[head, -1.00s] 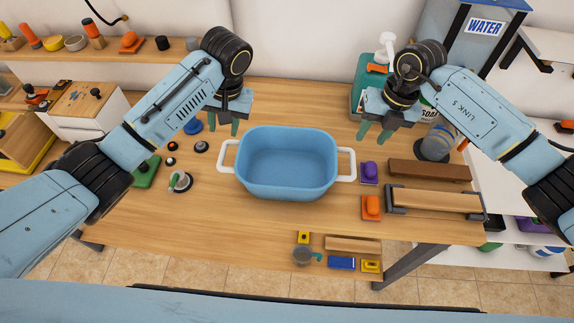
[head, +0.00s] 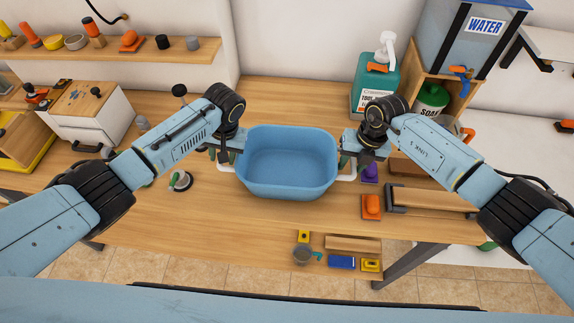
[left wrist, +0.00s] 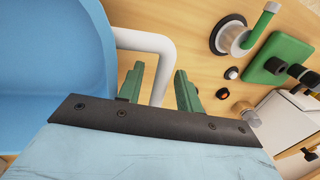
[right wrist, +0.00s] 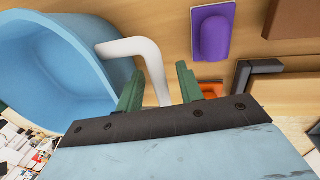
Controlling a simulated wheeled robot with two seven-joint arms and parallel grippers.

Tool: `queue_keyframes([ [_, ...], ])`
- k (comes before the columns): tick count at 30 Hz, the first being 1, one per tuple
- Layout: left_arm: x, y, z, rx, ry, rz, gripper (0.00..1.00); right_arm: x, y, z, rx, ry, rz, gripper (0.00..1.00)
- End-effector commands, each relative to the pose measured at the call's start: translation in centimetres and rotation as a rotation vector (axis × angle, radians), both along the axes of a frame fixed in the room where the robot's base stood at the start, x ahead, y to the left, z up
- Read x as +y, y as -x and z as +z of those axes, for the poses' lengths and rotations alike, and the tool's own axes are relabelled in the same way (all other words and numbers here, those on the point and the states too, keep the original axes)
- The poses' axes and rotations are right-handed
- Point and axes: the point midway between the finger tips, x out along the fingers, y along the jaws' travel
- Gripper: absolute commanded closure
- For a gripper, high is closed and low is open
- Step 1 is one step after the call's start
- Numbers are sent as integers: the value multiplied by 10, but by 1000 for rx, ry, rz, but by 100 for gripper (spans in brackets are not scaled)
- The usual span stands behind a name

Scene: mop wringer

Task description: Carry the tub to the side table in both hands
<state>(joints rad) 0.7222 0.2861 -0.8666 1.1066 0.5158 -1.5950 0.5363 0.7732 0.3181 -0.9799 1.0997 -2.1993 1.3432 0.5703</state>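The blue tub (head: 288,165) stands on the wooden table and looks empty. It has a white handle on each side. My left gripper (head: 225,155) is at the tub's left handle. In the left wrist view its green fingers (left wrist: 160,88) are apart, with the white left handle (left wrist: 148,42) passing between them. My right gripper (head: 352,160) is at the right handle. In the right wrist view its fingers (right wrist: 158,88) are apart around the white right handle (right wrist: 135,48), with gaps visible on both sides.
A purple block (head: 370,173) and an orange block (head: 372,207) lie right of the tub. A teal soap jug (head: 374,85) and the water tank stand at the back right. Small tools lie at the front edge (head: 342,262). Table behind the tub is clear.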

Motion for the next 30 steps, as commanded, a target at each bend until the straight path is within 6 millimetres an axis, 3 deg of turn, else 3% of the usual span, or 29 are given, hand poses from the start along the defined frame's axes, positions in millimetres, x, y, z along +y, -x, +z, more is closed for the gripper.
queue_keyframes([
  [5,0,0,0,0,0,0,65,0,0,0,0,0,0,63],
  [13,0,0,0,0,0,0,100,0,0,0,0,0,0,98],
  [30,0,0,7,-1,1,0,100,0,0,7,-1,-1,0,100],
])
